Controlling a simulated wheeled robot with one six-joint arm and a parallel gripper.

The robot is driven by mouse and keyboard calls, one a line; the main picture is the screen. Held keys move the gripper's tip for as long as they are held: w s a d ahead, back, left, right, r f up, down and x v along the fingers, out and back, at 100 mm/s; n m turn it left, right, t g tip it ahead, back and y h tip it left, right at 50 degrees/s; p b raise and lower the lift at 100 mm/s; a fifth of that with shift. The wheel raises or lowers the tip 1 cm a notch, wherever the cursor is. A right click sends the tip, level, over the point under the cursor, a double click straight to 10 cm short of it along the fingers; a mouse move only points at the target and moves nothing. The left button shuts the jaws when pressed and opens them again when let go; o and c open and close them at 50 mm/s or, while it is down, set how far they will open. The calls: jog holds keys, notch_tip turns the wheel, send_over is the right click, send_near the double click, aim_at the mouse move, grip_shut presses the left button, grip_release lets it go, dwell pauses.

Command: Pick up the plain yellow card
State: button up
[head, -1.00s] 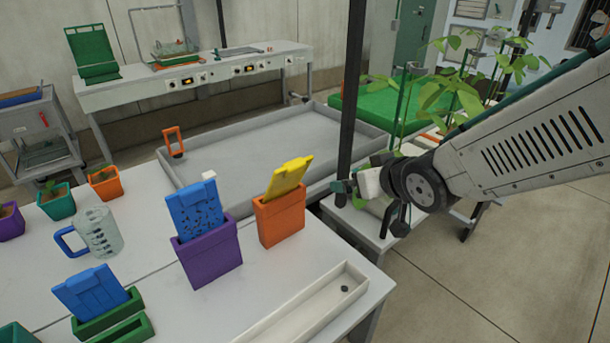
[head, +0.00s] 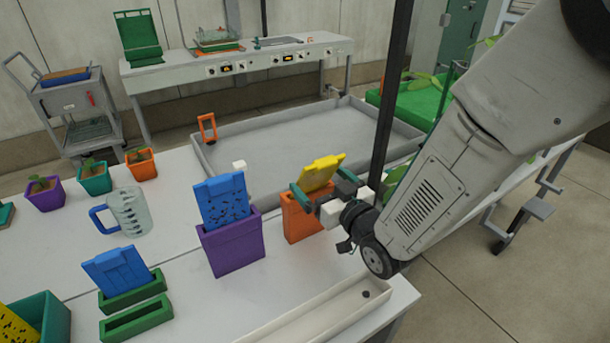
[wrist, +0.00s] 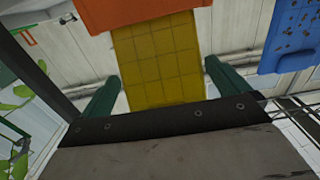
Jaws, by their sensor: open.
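The plain yellow card (head: 322,170) stands tilted in an orange holder (head: 300,222) on the white table, its upper part sticking out. My gripper (head: 320,187) is open at the card's near right side in the head view, its green fingers at the card's height. In the wrist view the yellow card (wrist: 158,55) shows a faint grid and no spots. It runs down from the orange holder (wrist: 130,12) between the open fingers of my gripper (wrist: 160,90). Its far end is hidden behind the gripper's dark body. I cannot tell whether a finger touches it.
A speckled blue card (head: 223,200) in a purple holder (head: 232,248) stands close left. A plain-looking blue card (head: 116,270), a jug (head: 130,212) and a spotted yellow card (head: 15,328) are farther left. A white trough (head: 330,312) lies in front; a dark post (head: 388,110) rises behind.

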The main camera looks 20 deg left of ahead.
aim_at(318, 179)
jog(key=x, duration=0.4)
jog(key=shift+f, duration=0.1)
jog(key=c, duration=0.8)
jog(key=shift+a, duration=0.1)
